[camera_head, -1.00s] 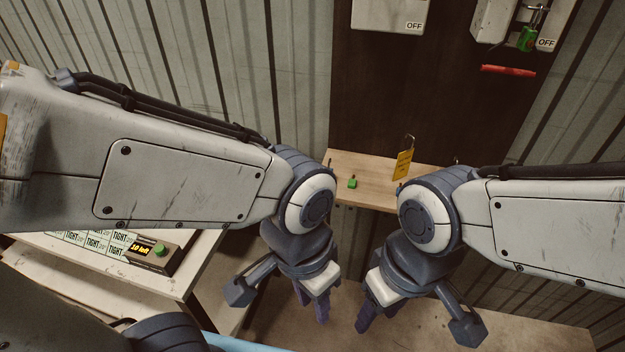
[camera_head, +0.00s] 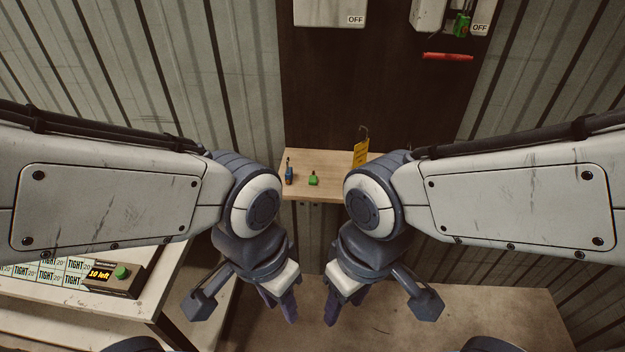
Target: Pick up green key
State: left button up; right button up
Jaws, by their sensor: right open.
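A small green key (camera_head: 314,179) lies on the wooden shelf (camera_head: 328,192) at the foot of the dark panel. My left gripper (camera_head: 281,308) hangs in front of and below the shelf, to the left, pointing down, apart from the key. Whether its fingers are open cannot be made out. My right gripper (camera_head: 335,312) hangs just to the right of it, open and apart from the key. Nothing shows between its fingers.
A blue item (camera_head: 289,174) stands left of the key, and a yellow tag (camera_head: 361,152) to its right. A green padlock (camera_head: 462,25) hangs on the right switch box above a red bar (camera_head: 447,56). A label table with a green button (camera_head: 122,271) is at lower left.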

aim_at(312, 178)
jog(key=z, duration=2.6)
jog(key=k, duration=1.45)
jog(key=u, duration=2.55)
jog(key=i, duration=0.5)
jog(key=z, duration=0.05)
